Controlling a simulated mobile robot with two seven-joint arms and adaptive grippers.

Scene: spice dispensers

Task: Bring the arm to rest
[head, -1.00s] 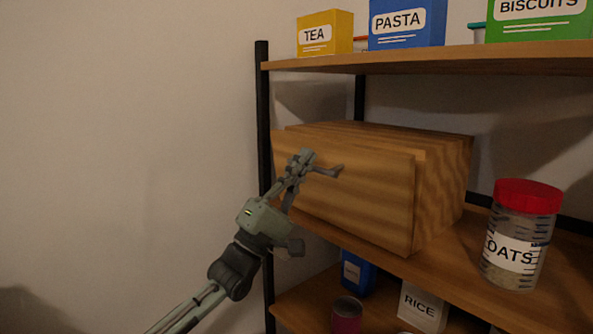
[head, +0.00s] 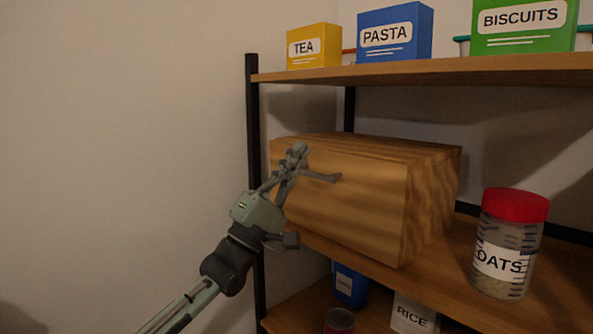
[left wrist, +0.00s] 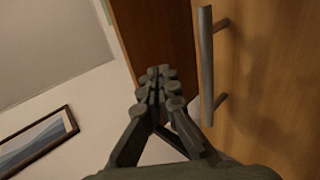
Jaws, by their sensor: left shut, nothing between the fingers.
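My left gripper (head: 296,155) is in front of the wooden box (head: 435,195) on the middle shelf, near the left end of its front panel (head: 365,205). Its fingers are shut with nothing between them; they also show together in the left wrist view (left wrist: 155,85). A bar handle (head: 320,176) on the front panel is beside the fingers. In the left wrist view the handle (left wrist: 206,65) stands right of the fingertips, with a visible gap. My right gripper is not in view.
A black shelf post (head: 254,150) stands behind my left arm. An oats jar (head: 508,245) is right of the box. Tea (head: 314,47), pasta (head: 394,33) and biscuits (head: 520,27) boxes stand above. Rice (head: 414,315) is below. Left of the post is bare wall.

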